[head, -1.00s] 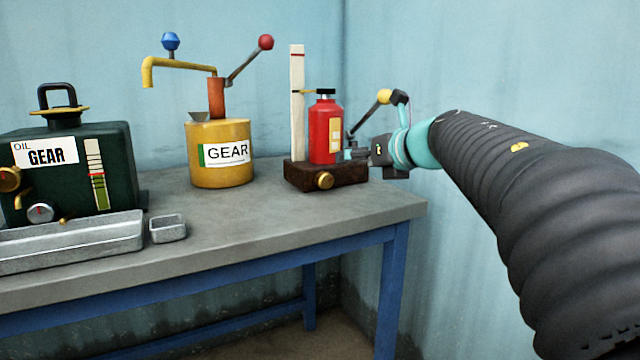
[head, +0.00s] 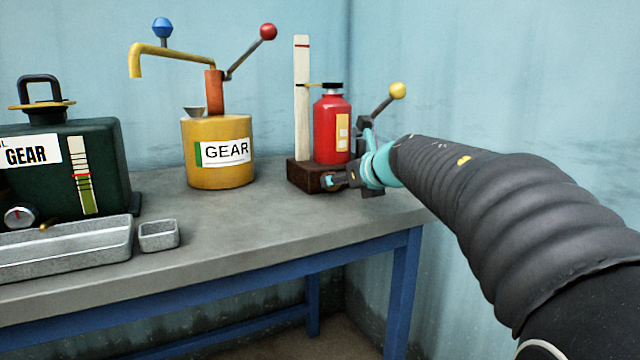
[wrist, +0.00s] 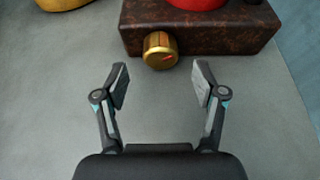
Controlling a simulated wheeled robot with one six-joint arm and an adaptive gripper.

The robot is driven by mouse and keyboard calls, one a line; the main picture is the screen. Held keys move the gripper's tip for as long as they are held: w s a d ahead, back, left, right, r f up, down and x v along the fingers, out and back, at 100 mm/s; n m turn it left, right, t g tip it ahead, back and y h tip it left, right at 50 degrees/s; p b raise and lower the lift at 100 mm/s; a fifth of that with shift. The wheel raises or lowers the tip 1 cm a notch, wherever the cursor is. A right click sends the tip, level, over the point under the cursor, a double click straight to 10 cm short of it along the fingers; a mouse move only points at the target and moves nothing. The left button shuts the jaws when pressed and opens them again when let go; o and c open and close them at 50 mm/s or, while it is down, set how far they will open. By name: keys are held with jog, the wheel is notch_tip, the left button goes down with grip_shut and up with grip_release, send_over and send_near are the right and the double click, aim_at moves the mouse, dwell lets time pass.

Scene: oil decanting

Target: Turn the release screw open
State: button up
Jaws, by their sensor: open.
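The release screw (wrist: 160,50) is a brass knob with a red mark on the front face of a dark brown base block (wrist: 225,32). The block, with a red bottle (head: 331,130) on it, stands near the bench's back right corner in the head view. My gripper (wrist: 161,68) is open and empty, its two fingers apart just in front of the knob, one to each side. No contact with the knob shows. In the head view my gripper (head: 330,181) covers the knob, so it is hidden there.
A lever with a yellow ball (head: 398,90) rises behind my wrist. A white scale post (head: 302,98) stands beside the bottle. The yellow gear can (head: 218,172) is to the left. Grey bench (head: 240,215) is bare in front; the wall is close on the right.

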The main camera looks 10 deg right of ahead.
aim_at(335, 197)
jog(key=shift+x, duration=1.85)
jog(key=shift+c, duration=0.2)
